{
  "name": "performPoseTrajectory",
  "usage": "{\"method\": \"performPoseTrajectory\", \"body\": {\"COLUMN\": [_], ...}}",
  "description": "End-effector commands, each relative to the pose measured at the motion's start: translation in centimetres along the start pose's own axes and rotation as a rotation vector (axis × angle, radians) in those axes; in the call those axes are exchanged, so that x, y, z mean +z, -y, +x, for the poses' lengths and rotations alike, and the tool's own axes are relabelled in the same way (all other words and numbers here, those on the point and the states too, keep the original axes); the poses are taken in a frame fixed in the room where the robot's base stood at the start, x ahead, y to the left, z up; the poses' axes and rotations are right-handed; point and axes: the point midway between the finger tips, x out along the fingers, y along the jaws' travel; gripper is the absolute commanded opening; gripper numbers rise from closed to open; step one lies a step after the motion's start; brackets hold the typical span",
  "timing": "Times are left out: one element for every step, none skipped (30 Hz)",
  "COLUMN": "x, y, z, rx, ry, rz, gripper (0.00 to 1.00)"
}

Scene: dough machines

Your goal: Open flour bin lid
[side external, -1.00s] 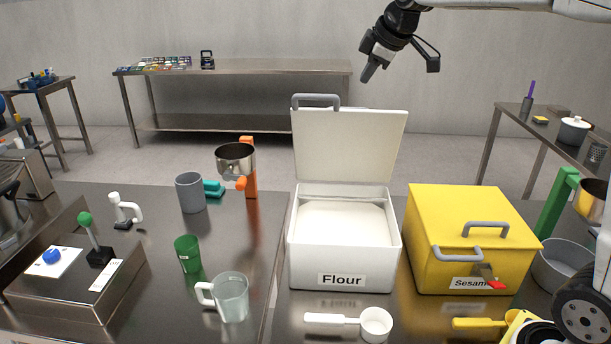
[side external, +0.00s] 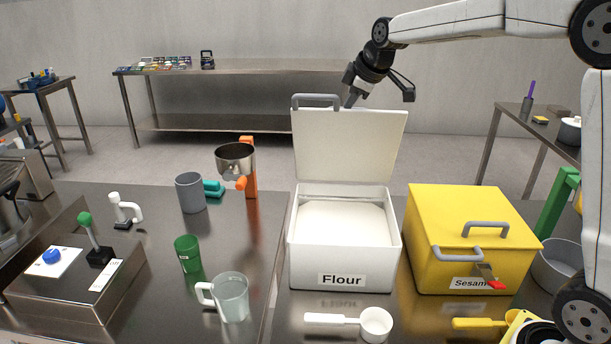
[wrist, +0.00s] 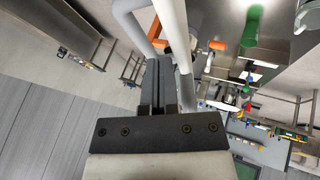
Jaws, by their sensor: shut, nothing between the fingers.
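The white flour bin (side external: 343,255) stands on the metal counter with white flour (side external: 343,220) showing inside. Its lid (side external: 348,150) stands open and upright at the back edge. The grey lid handle (side external: 316,98) is at the lid's top left. My gripper (side external: 350,102) is just right of the handle, at the lid's top edge, and partly behind it. In the wrist view my gripper (wrist: 158,65) has its fingers together with nothing between them. The grey handle (wrist: 135,20) lies beside the fingers there. I cannot tell whether they touch the lid.
A yellow sesame bin (side external: 455,250) with a closed lid stands right of the flour bin. A white scoop (side external: 375,323) lies in front. A clear jug (side external: 232,300), green cup (side external: 187,253) and grey mug (side external: 190,193) stand left. The space above the bins is mostly free.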

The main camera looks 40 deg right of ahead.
Motion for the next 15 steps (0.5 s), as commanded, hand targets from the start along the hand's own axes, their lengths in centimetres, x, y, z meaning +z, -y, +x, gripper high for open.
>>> {"method": "performPoseTrajectory", "body": {"x": [0.0,0.0,0.0,0.0,0.0,0.0,0.0,0.0,0.0,0.0,0.0,0.0,0.0,0.0,0.0], "y": [0.0,0.0,0.0,0.0,0.0,0.0,0.0,0.0,0.0,0.0,0.0,0.0,0.0,0.0,0.0], "z": [0.5,0.8,1.1,1.3,1.4,1.5,1.6,1.7,1.8,1.8,1.8,1.8,1.8,1.8,1.8], "rx": [-0.001,-0.001,0.0,0.0,0.0,0.0,0.0,0.0,0.001,0.001,0.001,0.001,0.001,0.001,0.001], "ry": [0.0,0.0,0.0,0.0,0.0,-0.001,-0.001,-0.001,-0.001,-0.001,-0.001,-0.001,-0.001,-0.001,-0.001], "rz": [0.0,0.0,0.0,0.0,0.0,0.0,0.0,0.0,0.0,0.0,0.0,0.0,0.0,0.0,0.0], "gripper": [0.0,0.0,0.0,0.0,0.0,0.0,0.0,0.0,0.0,0.0,0.0,0.0,0.0,0.0,0.0]}}
